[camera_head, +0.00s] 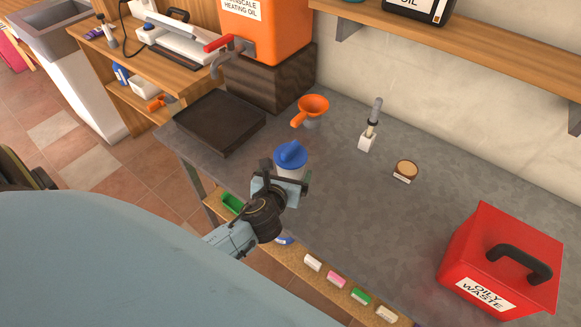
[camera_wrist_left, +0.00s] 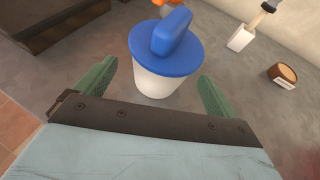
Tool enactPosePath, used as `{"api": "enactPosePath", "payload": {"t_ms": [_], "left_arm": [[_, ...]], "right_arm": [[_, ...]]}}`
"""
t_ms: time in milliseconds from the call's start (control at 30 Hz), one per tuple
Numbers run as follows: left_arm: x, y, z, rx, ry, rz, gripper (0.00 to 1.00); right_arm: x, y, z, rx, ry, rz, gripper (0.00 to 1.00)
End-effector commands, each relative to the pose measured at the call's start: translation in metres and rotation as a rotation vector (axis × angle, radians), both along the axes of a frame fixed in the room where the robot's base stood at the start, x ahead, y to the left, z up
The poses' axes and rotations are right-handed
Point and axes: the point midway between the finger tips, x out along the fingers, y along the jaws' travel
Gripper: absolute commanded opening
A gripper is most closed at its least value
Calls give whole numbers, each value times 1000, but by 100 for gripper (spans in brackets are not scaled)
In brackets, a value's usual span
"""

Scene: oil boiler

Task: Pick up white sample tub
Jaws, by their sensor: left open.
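The white sample tub (camera_head: 289,172) with a blue lid (camera_head: 291,153) stands upright on the grey workbench. In the left wrist view the white tub (camera_wrist_left: 158,84) and its blue lid (camera_wrist_left: 168,42) are straight ahead. My left gripper (camera_head: 284,177) is at the tub's near side, open, with its green fingers spread to the left and right of it. In the left wrist view, gaps show between the tub and the fingers of the gripper (camera_wrist_left: 156,86). The gripper partly hides the tub's lower body in the head view. My right gripper is not in view.
An orange funnel (camera_head: 312,107) stands just behind the tub, and a dark tray (camera_head: 211,121) lies to its left. A brush in a white holder (camera_head: 367,142), a small round tin (camera_head: 405,169) and a red oily-waste box (camera_head: 502,262) stand to the right. The bench between is clear.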

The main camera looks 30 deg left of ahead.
Motion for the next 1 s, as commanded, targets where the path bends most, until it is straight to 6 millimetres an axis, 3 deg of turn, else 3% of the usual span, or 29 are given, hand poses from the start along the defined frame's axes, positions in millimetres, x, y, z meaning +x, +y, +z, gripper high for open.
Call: {"api": "enactPosePath", "payload": {"t_ms": [300,600,1000], "left_arm": [[41,11,-11,0,-2,1,95],[44,12,-12,-1,0,0,93],[44,12,-12,-1,-1,0,41]], "right_arm": [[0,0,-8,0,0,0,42],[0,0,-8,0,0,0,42],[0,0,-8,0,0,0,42]]}}
